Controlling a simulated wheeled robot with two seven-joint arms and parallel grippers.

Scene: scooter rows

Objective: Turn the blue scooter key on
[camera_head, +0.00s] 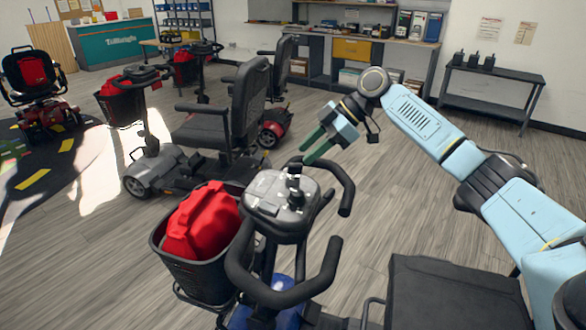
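The blue scooter (285,300) stands in the near foreground, with blue bodywork showing low under its black handlebars. Its grey control console (275,207) sits between the handlebar loops. A small black upright part stands at the console's far right; I cannot tell whether it is the key, and the key is too small to make out. My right gripper (306,153) is above and beyond the far right of the console, apart from it. Its two green fingers are spread, with nothing seen between them. My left gripper is not in view.
A black basket (203,262) with a red bag (203,222) hangs on the scooter's left. Its black seat (452,296) is at the bottom right. Other scooters (200,140) stand behind and left. A dark bench (492,92) is at the wall. The floor between is clear.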

